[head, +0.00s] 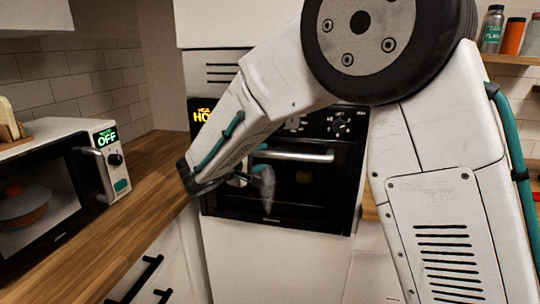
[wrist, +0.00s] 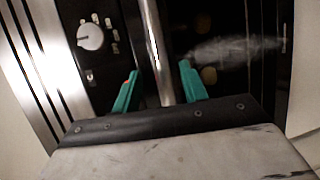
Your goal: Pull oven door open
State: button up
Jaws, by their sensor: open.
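The black built-in oven (head: 340,190) stands in a white cabinet in the head view. Its door (head: 290,195) looks shut, and a metal bar handle (head: 305,156) runs across its top. My gripper (head: 242,178) is at the left part of the handle, partly hidden by my arm. In the wrist view my gripper (wrist: 158,78) is open, with one green finger on each side of the handle bar (wrist: 152,40). The bar lies between the fingers, and I cannot tell whether either touches it.
Oven knobs (head: 340,124) and a lit yellow display (head: 203,115), partly hidden, sit above the door. A microwave (head: 50,190) reading OFF stands on the wooden counter (head: 150,180) at left. White drawers with black handles (head: 150,272) are below it. Jars (head: 513,36) stand on a shelf at right.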

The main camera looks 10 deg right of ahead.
aim_at(268, 155)
jog(key=shift+x, duration=2.8)
jog(key=shift+s, duration=0.1)
grip_shut()
